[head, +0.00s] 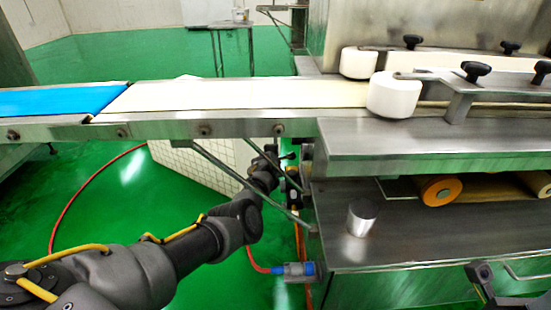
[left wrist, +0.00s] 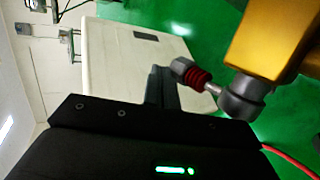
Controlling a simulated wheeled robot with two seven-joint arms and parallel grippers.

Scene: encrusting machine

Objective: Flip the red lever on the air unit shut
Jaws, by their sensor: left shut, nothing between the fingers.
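My left gripper (head: 272,158) reaches under the conveyor to the air unit (head: 293,188), which is small and partly hidden in the head view. In the left wrist view the left gripper (left wrist: 160,85) is shut and empty. To its right is the air unit's yellow body (left wrist: 268,40) with a dark grey hub below it. The red lever (left wrist: 197,76), a ribbed red sleeve with a grey end, sticks out from the hub toward the fingers. The lever's end is close beside the fingers; I cannot tell whether they touch. My right gripper (head: 480,274) is partly visible at lower right.
The conveyor (head: 230,95) and its steel frame pass above my left gripper. A diagonal brace (head: 215,162) is close to the arm. A steel cylinder (head: 361,217) stands on the machine's lower shelf. A red hose (head: 72,200) crosses the green floor.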

